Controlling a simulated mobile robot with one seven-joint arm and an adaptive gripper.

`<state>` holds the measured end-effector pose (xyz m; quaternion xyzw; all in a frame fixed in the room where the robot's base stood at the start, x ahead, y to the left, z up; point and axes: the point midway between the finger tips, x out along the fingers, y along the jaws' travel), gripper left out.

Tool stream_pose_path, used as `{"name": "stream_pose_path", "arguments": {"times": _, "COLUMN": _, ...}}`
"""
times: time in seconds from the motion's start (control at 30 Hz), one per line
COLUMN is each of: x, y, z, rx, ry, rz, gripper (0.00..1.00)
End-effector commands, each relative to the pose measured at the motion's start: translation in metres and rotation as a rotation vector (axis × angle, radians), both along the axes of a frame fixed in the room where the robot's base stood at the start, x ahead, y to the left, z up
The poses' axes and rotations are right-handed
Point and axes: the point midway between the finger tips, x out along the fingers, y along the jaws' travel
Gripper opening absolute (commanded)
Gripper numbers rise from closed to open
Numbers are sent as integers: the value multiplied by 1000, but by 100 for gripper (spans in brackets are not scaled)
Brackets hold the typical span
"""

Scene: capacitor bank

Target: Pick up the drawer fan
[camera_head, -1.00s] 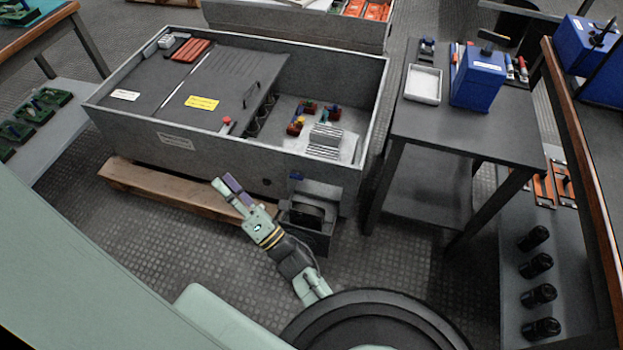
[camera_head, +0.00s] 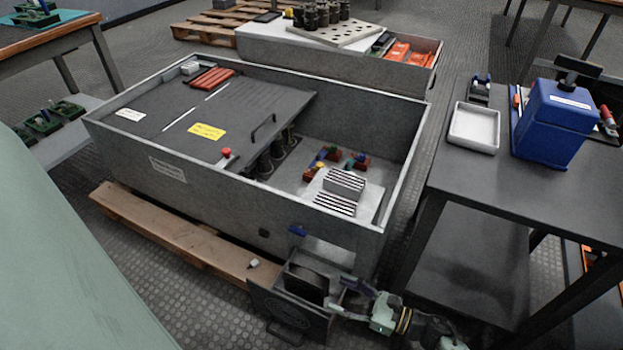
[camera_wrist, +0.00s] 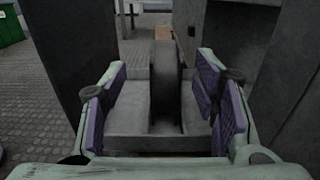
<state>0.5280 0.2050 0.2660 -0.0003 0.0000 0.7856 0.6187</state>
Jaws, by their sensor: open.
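The drawer fan (camera_head: 306,283) is a dark, rounded, upright piece inside the pulled-out drawer (camera_head: 290,316) at the front of the grey cabinet. My gripper (camera_head: 347,297) is at the right side of that drawer. In the wrist view my gripper (camera_wrist: 163,78) is open, with purple pads on both fingers. The fan's narrow dark edge (camera_wrist: 166,85) stands upright between the fingers, with a gap on each side. The fan's lower part and its far side are hidden.
Dark drawer walls stand close on both sides in the wrist view. The grey cabinet (camera_head: 200,215) rises behind the drawer, over a wooden pallet (camera_head: 150,222). A dark table (camera_head: 470,185) with a blue box (camera_head: 552,122) stands at the right.

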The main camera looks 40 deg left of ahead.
Motion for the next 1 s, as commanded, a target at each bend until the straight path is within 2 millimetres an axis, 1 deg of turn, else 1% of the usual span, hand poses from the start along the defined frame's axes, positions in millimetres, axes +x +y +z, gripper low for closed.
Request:
{"name": "stream_pose_path", "arguments": {"times": 0.03, "x": 0, "y": 0, "z": -8, "rx": 0, "ry": -1, "rz": 0, "gripper": 55}}
{"name": "stream_pose_path", "arguments": {"times": 0.13, "x": -2, "y": 6, "z": -8, "rx": 1, "ry": -1, "rz": 3, "gripper": 55}}
{"name": "stream_pose_path", "arguments": {"times": 0.4, "x": -11, "y": 46, "z": -6, "rx": 2, "ry": 1, "rz": 3, "gripper": 55}}
{"name": "stream_pose_path", "arguments": {"times": 0.57, "x": -13, "y": 57, "z": -7, "rx": 1, "ry": 1, "rz": 1, "gripper": 55}}
{"name": "stream_pose_path", "arguments": {"times": 0.67, "x": -15, "y": 68, "z": -7, "rx": 1, "ry": 2, "rz": 4, "gripper": 55}}
{"name": "stream_pose_path", "arguments": {"times": 0.83, "x": -18, "y": 94, "z": -7, "rx": 1, "ry": 1, "rz": 4, "gripper": 55}}
{"name": "stream_pose_path", "arguments": {"times": 0.9, "x": -19, "y": 101, "z": -7, "rx": 1, "ry": 2, "rz": 2, "gripper": 55}}
{"name": "stream_pose_path", "arguments": {"times": 1.0, "x": -20, "y": 106, "z": -8, "rx": 0, "ry": 2, "rz": 1, "gripper": 55}}
